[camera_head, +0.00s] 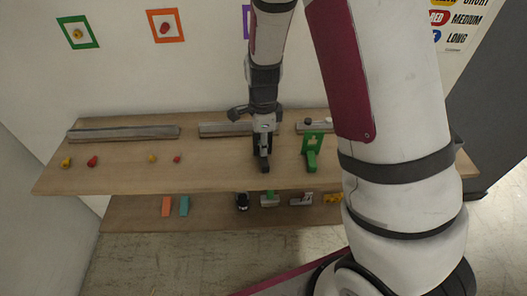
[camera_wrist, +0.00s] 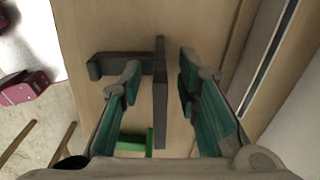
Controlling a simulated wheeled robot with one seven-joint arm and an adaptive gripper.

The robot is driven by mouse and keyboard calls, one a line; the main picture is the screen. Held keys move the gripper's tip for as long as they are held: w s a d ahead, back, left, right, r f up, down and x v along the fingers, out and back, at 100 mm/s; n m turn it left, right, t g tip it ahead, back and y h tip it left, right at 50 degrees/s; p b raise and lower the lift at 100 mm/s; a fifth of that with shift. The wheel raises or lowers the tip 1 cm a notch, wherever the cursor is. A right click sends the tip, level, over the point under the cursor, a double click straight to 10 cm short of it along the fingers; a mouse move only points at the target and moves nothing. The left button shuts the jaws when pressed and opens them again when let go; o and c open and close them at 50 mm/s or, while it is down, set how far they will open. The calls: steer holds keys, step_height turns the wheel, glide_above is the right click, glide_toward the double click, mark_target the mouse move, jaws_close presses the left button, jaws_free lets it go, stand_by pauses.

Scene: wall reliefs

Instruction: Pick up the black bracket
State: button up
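The black bracket (camera_head: 264,164) stands on the upper wooden shelf, right below my gripper (camera_head: 263,130) in the head view. In the wrist view the black bracket (camera_wrist: 160,100) shows as a dark upright plate with an arm reaching left to a short bent end. My gripper (camera_wrist: 160,68) is open, with teal-padded fingers on either side of the plate. Gaps show between the pads and the plate, and I see no clear contact. The head view hides part of the bracket behind the gripper.
A green bracket (camera_head: 312,150) stands close on the right. Small yellow and red pieces (camera_head: 92,161) lie on the left of the upper shelf (camera_head: 210,178). Grey rails (camera_head: 125,133) run along the back. The lower shelf holds orange and teal blocks (camera_head: 184,206) and several small parts.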

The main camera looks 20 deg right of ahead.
jaws_close()
stand_by(0.4)
steer(key=shift+r, duration=0.6)
step_height(320, 180, up, 2)
steer(key=shift+r, duration=0.1)
steer(key=s+d+r+p, duration=0.1)
steer(key=s+d+p, duration=0.1)
steer(key=s, duration=1.3)
steer(key=shift+s+d+r, duration=0.25)
steer(key=shift+s+d, duration=0.15)
steer(key=shift+d, duration=0.15)
